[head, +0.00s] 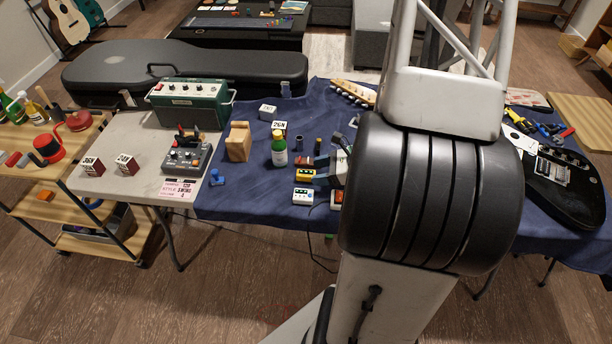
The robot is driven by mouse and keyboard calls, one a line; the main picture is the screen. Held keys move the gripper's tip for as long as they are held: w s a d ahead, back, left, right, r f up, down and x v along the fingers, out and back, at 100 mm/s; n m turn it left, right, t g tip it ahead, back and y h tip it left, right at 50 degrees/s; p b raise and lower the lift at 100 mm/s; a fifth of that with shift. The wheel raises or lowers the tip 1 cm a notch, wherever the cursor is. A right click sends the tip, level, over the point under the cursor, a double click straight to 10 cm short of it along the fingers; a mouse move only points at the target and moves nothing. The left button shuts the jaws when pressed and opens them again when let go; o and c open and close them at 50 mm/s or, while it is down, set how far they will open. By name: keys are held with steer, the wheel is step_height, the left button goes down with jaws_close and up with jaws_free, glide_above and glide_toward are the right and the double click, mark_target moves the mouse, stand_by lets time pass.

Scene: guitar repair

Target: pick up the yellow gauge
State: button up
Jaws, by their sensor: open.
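The yellow gauge (305,175) is a small yellow block with a dark face, on the blue cloth near the table's middle. My gripper (320,169) shows only in part, just right of the gauge, with its dark fingers apart and reaching left. Nothing is seen held between them. The fingertips look very close to the gauge's right end; I cannot tell whether they touch it. My large black and white arm hides the rest of the gripper and the cloth to the right.
A white gauge (303,196) lies just in front, and a dark red item (296,162) just behind. A black guitar (566,190) lies at the right. Cloth (245,195) at front left is mostly clear.

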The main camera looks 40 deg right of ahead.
mark_target(307, 173)
steer(key=shift+w+a, duration=0.1)
steer(key=shift+w, duration=0.05)
steer(key=shift+x, duration=2.45)
steer(key=shift+f, duration=0.15)
steer(key=shift+c, duration=0.4)
steer(key=c, duration=1)
